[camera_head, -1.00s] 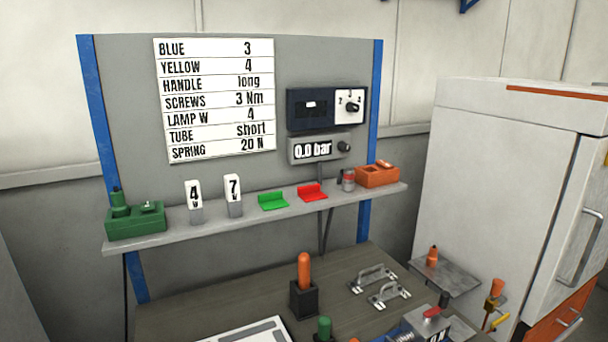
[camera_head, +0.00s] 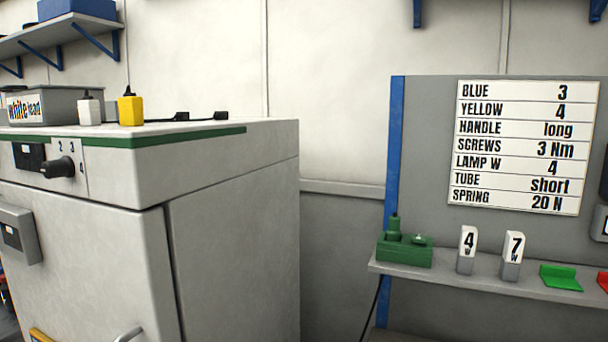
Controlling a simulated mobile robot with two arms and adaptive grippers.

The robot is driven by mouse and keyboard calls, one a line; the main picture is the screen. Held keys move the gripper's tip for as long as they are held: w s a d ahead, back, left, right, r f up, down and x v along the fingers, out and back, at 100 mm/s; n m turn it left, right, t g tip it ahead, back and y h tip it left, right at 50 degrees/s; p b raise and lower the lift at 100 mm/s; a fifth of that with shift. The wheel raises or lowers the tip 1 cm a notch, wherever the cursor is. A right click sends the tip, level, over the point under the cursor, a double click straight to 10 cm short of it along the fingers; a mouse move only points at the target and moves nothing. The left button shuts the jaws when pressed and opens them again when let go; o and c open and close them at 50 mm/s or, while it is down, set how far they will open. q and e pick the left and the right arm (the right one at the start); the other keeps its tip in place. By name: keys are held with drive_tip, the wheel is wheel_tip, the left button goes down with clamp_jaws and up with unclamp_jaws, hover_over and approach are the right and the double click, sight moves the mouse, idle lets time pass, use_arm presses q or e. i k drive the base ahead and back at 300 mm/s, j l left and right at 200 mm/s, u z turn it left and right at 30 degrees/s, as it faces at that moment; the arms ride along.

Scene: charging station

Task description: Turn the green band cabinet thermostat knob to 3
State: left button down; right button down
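A white cabinet (camera_head: 235,220) with a green band (camera_head: 165,139) along its top edge stands at the left. Its black thermostat knob (camera_head: 58,167) is on a white dial plate at the upper front, beside a dark display (camera_head: 29,157). The numbers 2, 3 and 4 show around the knob. The knob's handle points right, towards the 4, as far as I can tell at this angle. Neither of my grippers is in view.
To the right are a label board (camera_head: 524,147) and a shelf (camera_head: 480,281) with a green block (camera_head: 404,250) and lamp boxes. A gap separates cabinet and shelf.

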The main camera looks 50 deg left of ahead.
sight(63, 166)
drive_tip(key=u, duration=2.75)
